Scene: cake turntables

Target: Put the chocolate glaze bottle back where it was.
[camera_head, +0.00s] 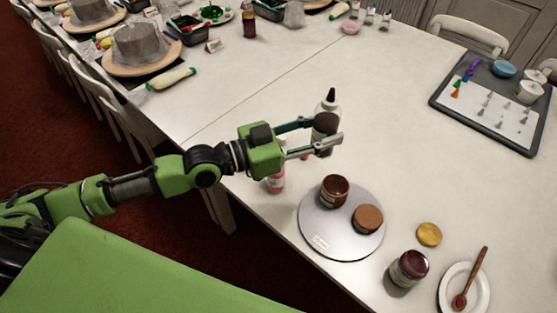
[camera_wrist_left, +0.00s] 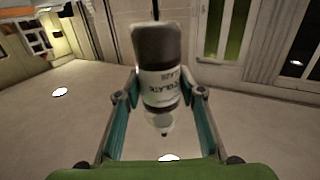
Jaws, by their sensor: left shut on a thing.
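The chocolate glaze bottle (camera_head: 327,122) is dark brown with a white upper part and a dark pointed nozzle. It stands upright between the fingers of my left gripper (camera_head: 322,133), which is shut on it. In the left wrist view the bottle (camera_wrist_left: 160,80) fills the gap between the two fingers (camera_wrist_left: 160,92), with part of its printed label showing. I cannot tell whether its base touches the table. A pink bottle (camera_head: 276,181) stands just below my gripper in the head view, partly hidden by it. My right gripper is not in view.
A dark red jar (camera_head: 408,268), a yellow lid (camera_head: 429,234) and a plate with a spoon (camera_head: 446,289) lie nearby. The table (camera_head: 400,120) right of the bottle is clear.

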